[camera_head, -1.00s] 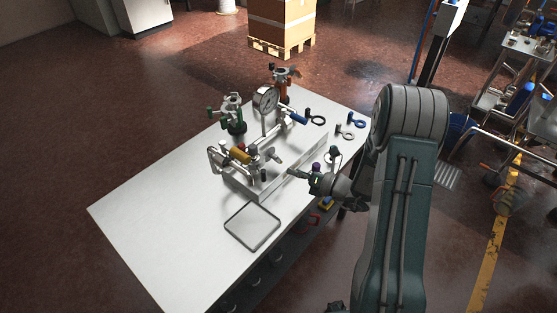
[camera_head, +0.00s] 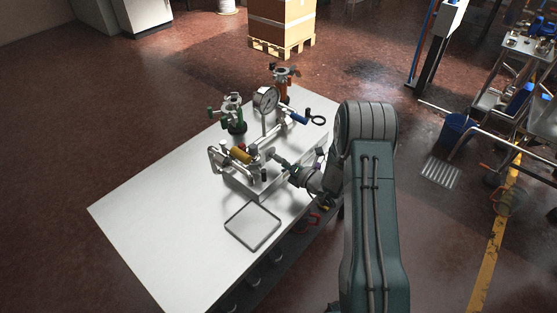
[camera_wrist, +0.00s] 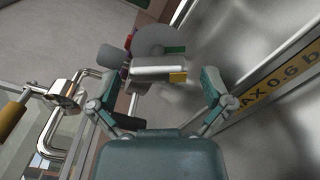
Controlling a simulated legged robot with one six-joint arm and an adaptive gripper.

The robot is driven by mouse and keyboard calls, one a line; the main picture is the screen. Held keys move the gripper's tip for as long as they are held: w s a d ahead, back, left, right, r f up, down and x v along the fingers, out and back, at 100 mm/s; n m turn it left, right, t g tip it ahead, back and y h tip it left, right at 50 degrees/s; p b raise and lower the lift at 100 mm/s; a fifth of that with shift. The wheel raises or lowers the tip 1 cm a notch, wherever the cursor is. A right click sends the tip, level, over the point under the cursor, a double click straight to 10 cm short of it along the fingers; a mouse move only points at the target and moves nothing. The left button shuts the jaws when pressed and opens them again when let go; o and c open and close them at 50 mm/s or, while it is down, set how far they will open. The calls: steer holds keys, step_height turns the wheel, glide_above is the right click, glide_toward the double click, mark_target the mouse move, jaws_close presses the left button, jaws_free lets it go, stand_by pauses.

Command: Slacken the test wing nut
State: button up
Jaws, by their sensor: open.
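I cannot clearly single out the test wing nut in either view. My gripper (camera_head: 279,161) is at the right side of the pipe assembly on the table, its tip close to the metal fittings. In the wrist view my gripper (camera_wrist: 156,78) has its two fingers spread apart. A silver cylindrical fitting (camera_wrist: 157,74) with a brass-coloured end lies between them in the picture, with a grey disc (camera_wrist: 155,38) beyond it. I cannot tell whether a finger touches the fitting. The yellow-sleeved pipe part (camera_head: 240,155) is left of my gripper.
A pressure gauge (camera_head: 266,99), a green-handled valve (camera_head: 232,112) and an orange valve (camera_head: 284,78) stand behind. A shallow square tray (camera_head: 252,226) lies in front. The table's left part (camera_head: 140,222) is clear.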

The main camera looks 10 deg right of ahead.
steer(key=shift+w+a, duration=0.25)
steer(key=shift+w, duration=0.1)
steer(key=c, duration=1)
steer(key=shift+c, duration=0.2)
